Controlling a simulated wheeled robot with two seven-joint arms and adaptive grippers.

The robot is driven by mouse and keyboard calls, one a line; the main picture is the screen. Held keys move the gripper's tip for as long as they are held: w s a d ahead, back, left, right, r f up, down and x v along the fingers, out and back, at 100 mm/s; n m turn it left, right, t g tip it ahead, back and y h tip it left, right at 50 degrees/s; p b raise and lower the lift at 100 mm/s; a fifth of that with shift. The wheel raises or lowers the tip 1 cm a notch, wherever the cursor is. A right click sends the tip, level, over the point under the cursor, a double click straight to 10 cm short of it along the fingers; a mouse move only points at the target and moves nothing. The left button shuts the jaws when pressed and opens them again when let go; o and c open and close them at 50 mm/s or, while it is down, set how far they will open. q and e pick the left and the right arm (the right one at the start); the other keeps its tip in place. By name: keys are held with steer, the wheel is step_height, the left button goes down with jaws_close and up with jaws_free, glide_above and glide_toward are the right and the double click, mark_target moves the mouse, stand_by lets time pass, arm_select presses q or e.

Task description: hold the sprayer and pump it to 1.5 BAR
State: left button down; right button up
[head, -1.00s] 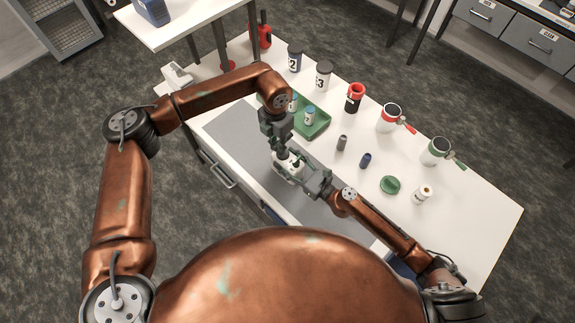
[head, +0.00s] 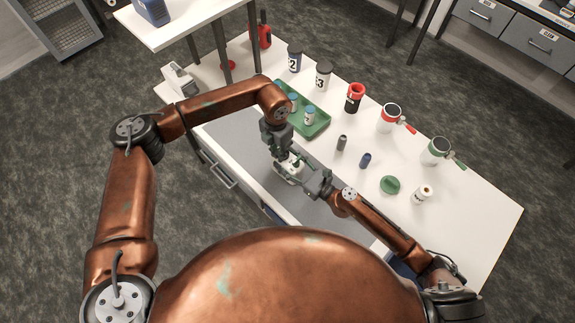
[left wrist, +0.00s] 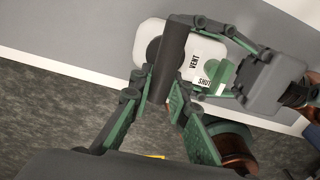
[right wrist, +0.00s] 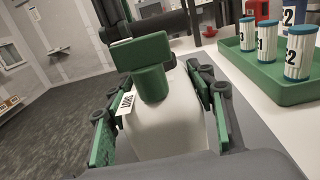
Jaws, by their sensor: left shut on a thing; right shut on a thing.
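The sprayer (head: 288,175) has a white body and stands on the grey mat at the bench's near edge, between my two grippers. In the right wrist view its white body (right wrist: 170,125) carries a green T-shaped part (right wrist: 148,68). My right gripper (head: 308,182) is shut around the body, a finger on each side. My left gripper (head: 282,152) is above the sprayer, shut on a dark grey cylindrical handle (left wrist: 172,60). I see no readable pressure value.
A green tray (head: 318,130) with small blue-capped vials lies just behind the sprayer. Lidded jars, a red-topped container (head: 355,97) and two mugs (head: 390,118) stand along the far side. A green lid (head: 390,185) lies to the right. The grey mat (head: 240,150) is otherwise clear.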

arm_select(q)
steer(key=shift+w+r, duration=0.1)
steer(key=shift+r, duration=0.1)
steer(key=shift+a+f, duration=0.1)
steer(key=shift+f, duration=0.1)
stand_by(1.8)
steer(key=shift+r, duration=2.6)
steer(key=shift+f, duration=2.55)
steer(key=c, duration=1.8)
jaws_free()
steer(key=shift+o, duration=0.2)
steer(key=shift+r, duration=0.1)
